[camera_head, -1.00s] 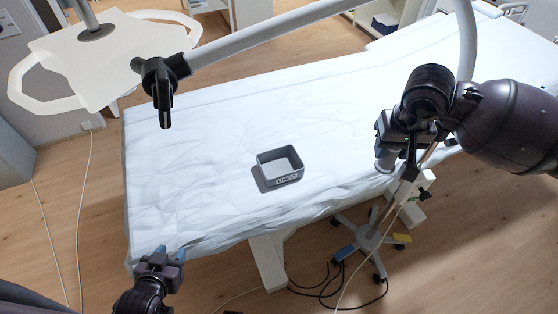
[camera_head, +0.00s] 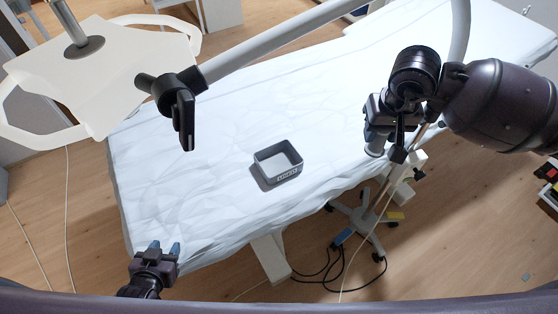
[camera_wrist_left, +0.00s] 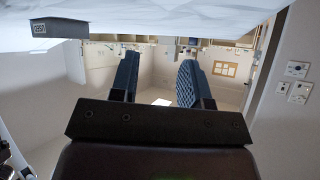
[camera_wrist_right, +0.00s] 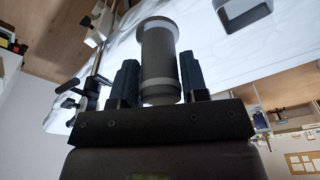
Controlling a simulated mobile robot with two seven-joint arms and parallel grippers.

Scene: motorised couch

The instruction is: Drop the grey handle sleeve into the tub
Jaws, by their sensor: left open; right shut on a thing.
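The grey handle sleeve (camera_wrist_right: 158,62) stands between the fingers of my right gripper (camera_wrist_right: 160,85), which is shut on it. In the head view the sleeve (camera_head: 375,147) hangs below my right gripper (camera_head: 383,125), at the couch's near right edge. The tub (camera_head: 279,164) is a small grey open box with a label on its front, resting on the white sheet left of my right gripper. Part of the tub also shows in the right wrist view (camera_wrist_right: 246,12). My left gripper (camera_head: 164,247) is open and empty at the couch's near left corner.
The couch (camera_head: 200,130) is covered by a white sheet with free room around the tub. A grey lamp arm with a black clamp (camera_head: 180,100) crosses above it. A wheeled stand (camera_head: 365,220) with a pole is beside the couch. Cables lie on the floor.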

